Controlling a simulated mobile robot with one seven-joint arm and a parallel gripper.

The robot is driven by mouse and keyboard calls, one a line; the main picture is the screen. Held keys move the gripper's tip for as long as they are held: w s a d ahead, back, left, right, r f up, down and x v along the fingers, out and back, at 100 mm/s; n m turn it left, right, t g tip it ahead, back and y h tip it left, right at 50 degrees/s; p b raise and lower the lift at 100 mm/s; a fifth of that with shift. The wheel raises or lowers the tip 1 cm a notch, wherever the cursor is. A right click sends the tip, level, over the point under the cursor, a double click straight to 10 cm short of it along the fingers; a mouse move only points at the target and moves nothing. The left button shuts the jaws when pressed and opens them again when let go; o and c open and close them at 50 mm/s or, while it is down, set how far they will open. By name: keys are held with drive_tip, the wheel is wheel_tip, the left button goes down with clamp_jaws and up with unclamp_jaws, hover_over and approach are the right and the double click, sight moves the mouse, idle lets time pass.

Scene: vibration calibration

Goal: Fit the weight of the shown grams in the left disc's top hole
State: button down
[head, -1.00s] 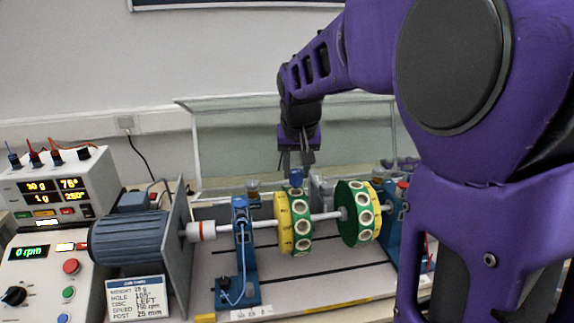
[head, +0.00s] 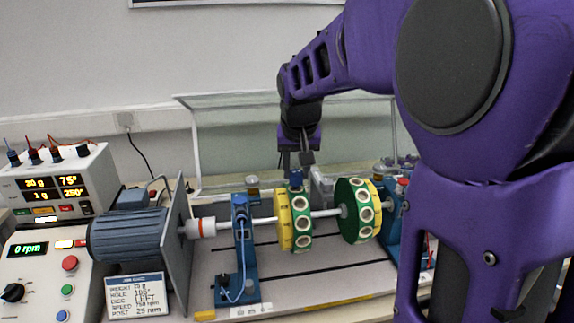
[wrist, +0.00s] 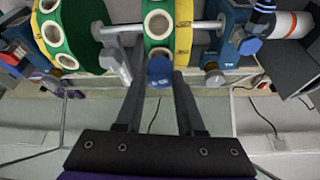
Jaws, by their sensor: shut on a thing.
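The left disc (head: 303,233), yellow and green with white-rimmed holes around its rim, sits on the shaft. It also shows at the top middle of the wrist view (wrist: 183,25). My gripper (head: 296,176) points down right above its top. In the wrist view my gripper (wrist: 161,78) is shut on a blue weight (wrist: 160,70) between its fingertips. The weight is at the rim of the disc, overlapping its top hole; whether it is inside the hole cannot be told.
The right disc (head: 345,211), green and yellow, stands close by on the same shaft (head: 325,213). A blue bearing post (head: 243,255) is left of the left disc, with the motor (head: 130,236) beyond. A clear guard frame (head: 225,101) stands behind.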

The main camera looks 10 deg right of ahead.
drive_tip(key=shift+f+b, duration=0.45)
drive_tip(key=shift+f, duration=0.25)
drive_tip(key=shift+c, duration=2.2)
unclamp_jaws()
